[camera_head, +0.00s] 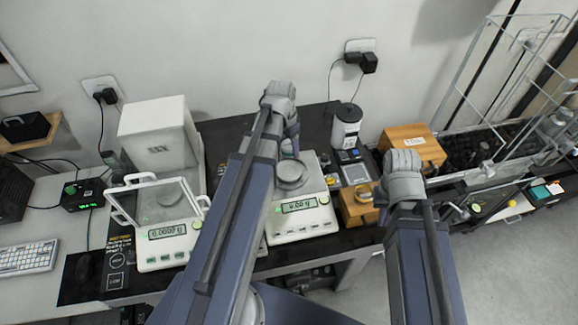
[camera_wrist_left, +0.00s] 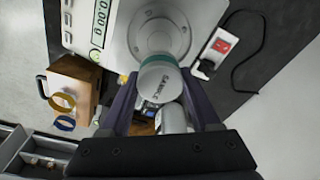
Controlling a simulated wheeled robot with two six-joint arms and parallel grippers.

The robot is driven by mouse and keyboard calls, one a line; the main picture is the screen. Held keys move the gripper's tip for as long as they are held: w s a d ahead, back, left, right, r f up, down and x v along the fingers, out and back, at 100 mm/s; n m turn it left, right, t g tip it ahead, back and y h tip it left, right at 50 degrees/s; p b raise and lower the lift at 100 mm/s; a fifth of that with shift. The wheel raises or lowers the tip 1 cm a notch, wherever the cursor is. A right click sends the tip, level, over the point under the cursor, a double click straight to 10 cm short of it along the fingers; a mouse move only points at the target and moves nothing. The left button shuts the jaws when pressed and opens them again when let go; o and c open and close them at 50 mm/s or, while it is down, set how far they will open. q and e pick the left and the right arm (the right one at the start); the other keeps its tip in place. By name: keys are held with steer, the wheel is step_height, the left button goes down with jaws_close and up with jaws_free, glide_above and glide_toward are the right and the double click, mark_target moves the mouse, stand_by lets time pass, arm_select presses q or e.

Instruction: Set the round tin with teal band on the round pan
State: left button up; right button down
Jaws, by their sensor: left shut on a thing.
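The round tin with teal band (camera_wrist_left: 160,82) shows its pale, labelled top in the wrist view. My left gripper (camera_wrist_left: 158,100) is shut on it, one finger on each side. In the head view the left gripper (camera_head: 291,135) is above the back of the right-hand scale, with the tin mostly hidden by my arm. The round pan (camera_head: 292,174) is a grey metal disc on that scale. In the wrist view the tin overlaps the near edge of the pan (camera_wrist_left: 160,36); I cannot tell the height between them.
A scale with an open glass shield (camera_head: 168,232) stands at the left. Right of the pan's scale are a grey-lidded jar (camera_head: 346,126), a wooden box (camera_head: 412,141) and a wooden block with rings (camera_head: 357,207).

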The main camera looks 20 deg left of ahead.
arm_select(q)
steer(key=b, duration=0.5)
glide_above(290, 170)
steer(key=f, duration=0.6)
steer(key=shift+s+a, duration=0.1)
steer(key=shift+s, duration=0.1)
steer(key=shift+f+b, duration=0.1)
steer(key=shift+b, duration=0.25)
step_height(290, 170, down, 4)
steer(key=b, duration=0.3)
steer(key=shift+r, duration=0.25)
steer(key=shift+f+b, duration=0.2)
steer(key=shift+b, duration=0.2)
steer(key=o, duration=1.4)
steer(key=shift+r, duration=0.25)
steer(key=r+p, duration=0.4)
steer(key=s+r+p, duration=0.1)
steer(key=r+p, duration=0.7)
steer(key=shift+s+a, duration=0.15)
steer(key=shift+a, duration=0.1)
